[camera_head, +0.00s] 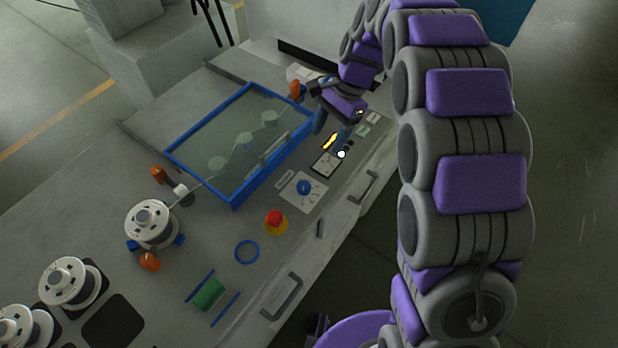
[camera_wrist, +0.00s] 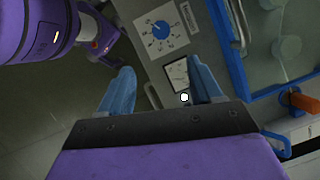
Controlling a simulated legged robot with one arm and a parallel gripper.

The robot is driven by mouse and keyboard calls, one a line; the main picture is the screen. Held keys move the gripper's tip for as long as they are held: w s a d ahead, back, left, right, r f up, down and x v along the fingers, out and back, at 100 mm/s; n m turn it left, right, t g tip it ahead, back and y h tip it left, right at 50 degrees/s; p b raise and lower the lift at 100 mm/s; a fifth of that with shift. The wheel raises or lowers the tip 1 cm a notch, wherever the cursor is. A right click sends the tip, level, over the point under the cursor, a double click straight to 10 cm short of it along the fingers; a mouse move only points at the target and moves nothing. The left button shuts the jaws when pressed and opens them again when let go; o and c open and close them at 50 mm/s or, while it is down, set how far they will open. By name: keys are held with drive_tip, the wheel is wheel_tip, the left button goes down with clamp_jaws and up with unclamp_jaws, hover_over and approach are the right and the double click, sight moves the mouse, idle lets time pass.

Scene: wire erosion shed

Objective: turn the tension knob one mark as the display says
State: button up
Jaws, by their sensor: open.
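The tension knob is a blue dial (camera_head: 304,187) on a white plate with marks around it, on the sloping panel in front of the blue-framed window. In the wrist view the knob (camera_wrist: 161,29) shows beyond the fingers, near the top centre, with nothing touching it. A small white gauge display (camera_head: 326,163) sits beside the knob plate; in the wrist view the gauge (camera_wrist: 177,74) is partly covered by one finger, and its reading is too small to tell. My gripper (camera_wrist: 158,88) has its two blue fingers apart, with nothing held between them.
A red emergency button (camera_head: 275,218) on a yellow base stands close to the knob. Nearby are a blue ring (camera_head: 247,251), a green roll (camera_head: 208,294) and wire spools (camera_head: 151,223). Handles (camera_head: 281,297) stick out along the bench front. The blue-framed window (camera_head: 236,202) borders the panel.

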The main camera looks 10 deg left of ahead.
drive_tip(key=b, duration=0.2)
hover_over(304, 185)
drive_tip(key=w, duration=0.2)
drive_tip(key=f, duration=1)
drive_tip(key=shift+w+d, duration=0.1)
drive_tip(key=shift+d, duration=0.2)
drive_tip(key=x, duration=0.1)
drive_tip(key=b+x, duration=0.1)
drive_tip(key=x, duration=0.1)
drive_tip(key=shift+d+f, duration=0.3)
drive_tip(key=shift+d, duration=0.1)
drive_tip(key=shift+s+d+f, duration=0.2)
drive_tip(key=shift+s+f, duration=0.1)
drive_tip(key=shift+f, duration=0.15)
drive_tip(key=shift+s+a+f, duration=0.1)
drive_tip(key=shift+a+f, duration=0.15)
drive_tip(key=shift+a, duration=0.5)
drive_tip(key=shift+c, duration=0.6)
drive_tip(key=shift+d, duration=0.5)
drive_tip(key=c, duration=0.6)
drive_tip(key=shift+a, duration=0.1)
drive_tip(key=c, duration=0.3)
